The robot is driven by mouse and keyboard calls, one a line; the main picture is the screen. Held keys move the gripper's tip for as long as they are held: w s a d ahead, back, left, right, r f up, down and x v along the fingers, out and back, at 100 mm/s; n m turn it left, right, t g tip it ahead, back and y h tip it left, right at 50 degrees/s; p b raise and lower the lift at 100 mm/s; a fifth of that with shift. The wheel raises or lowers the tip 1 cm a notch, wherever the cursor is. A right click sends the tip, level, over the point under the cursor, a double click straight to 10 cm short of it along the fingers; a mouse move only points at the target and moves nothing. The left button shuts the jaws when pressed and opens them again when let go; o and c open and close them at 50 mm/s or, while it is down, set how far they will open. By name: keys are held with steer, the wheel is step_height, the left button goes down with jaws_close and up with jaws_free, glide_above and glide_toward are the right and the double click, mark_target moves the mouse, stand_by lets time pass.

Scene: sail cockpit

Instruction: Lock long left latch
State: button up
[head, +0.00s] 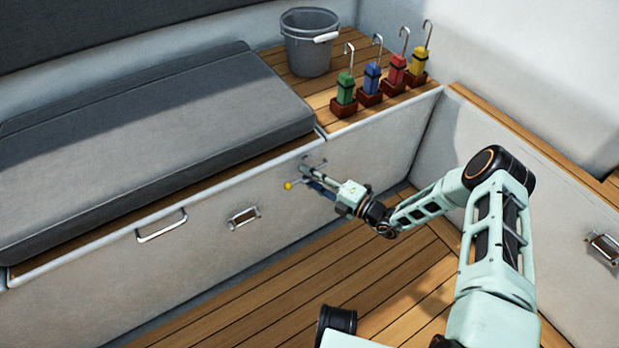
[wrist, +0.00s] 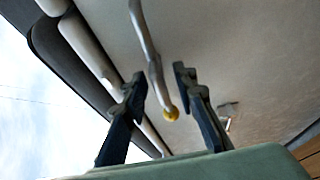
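The long latch is a bent metal lever with a yellow ball knob (head: 288,186) on the pale front panel of the left bench. In the wrist view its metal rod (wrist: 149,50) comes down from the top and ends in the yellow knob between my fingers. My gripper (head: 307,179) is at the panel beside the lever, with its dark fingers apart. In the wrist view my gripper (wrist: 158,78) is open, with a gap visible on both sides of the rod. I cannot tell whether a finger touches it. In the head view my gripper partly hides the lever.
A small metal latch (head: 243,216) and a bar handle (head: 161,226) are on the same panel to the left. A grey cushion (head: 150,140), a bucket (head: 309,45) and several coloured hooked blocks stand on the bench. The wooden floor (head: 290,290) is clear.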

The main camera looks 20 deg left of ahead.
steer(key=shift+c, duration=0.4)
jaws_close()
